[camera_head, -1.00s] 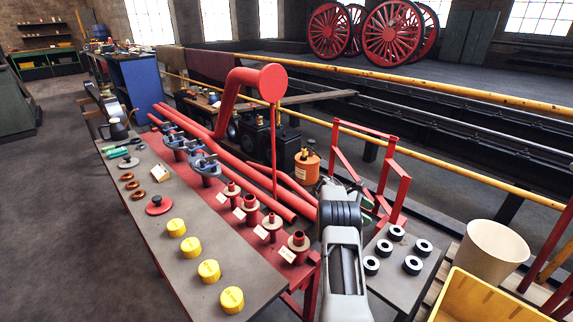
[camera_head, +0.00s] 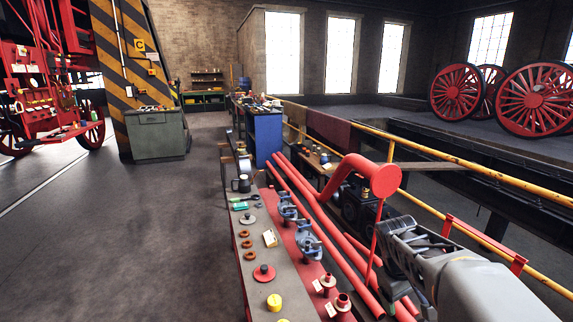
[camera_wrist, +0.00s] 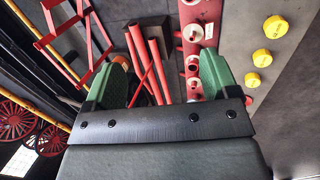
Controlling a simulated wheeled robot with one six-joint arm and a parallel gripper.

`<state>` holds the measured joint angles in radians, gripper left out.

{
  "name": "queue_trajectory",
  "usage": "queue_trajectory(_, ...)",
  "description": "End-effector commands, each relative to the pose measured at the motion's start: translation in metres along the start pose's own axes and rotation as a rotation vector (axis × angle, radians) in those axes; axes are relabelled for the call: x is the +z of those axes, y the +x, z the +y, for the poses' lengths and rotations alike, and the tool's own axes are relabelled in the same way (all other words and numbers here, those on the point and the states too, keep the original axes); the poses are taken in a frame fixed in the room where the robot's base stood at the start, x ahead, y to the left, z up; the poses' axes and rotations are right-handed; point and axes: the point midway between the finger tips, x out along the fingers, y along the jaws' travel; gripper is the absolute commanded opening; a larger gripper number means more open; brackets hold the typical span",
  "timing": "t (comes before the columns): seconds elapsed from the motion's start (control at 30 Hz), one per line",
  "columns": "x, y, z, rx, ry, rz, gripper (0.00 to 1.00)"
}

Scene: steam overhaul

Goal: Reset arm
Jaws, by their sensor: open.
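My arm reaches in from the lower right in the head view, above the right side of the long workbench (camera_head: 262,290). My gripper (camera_wrist: 160,75) shows in the wrist view with its two green fingers spread wide apart. Nothing is held between them.
The bench holds yellow caps (camera_head: 274,302), blue-grey valves (camera_head: 308,241) and a red disc (camera_head: 264,273). A red bent pipe (camera_head: 372,178) stands close to my arm. A yellow railing (camera_head: 430,154) runs behind. Open floor (camera_head: 130,235) lies to the left.

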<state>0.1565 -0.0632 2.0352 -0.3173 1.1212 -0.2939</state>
Motion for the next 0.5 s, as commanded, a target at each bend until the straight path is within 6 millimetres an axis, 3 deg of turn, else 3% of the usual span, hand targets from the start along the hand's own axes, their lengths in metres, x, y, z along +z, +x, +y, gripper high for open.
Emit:
queue_trajectory(0.03, 0.012, -0.036, -0.013, -0.024, 0.035, 0.059, 0.81)
queue_trajectory(0.2, 0.041, -0.081, -0.06, -0.127, 0.164, 0.208, 0.81)
queue_trajectory(0.5, 0.069, -0.106, -0.099, -0.242, 0.289, 0.323, 0.81)
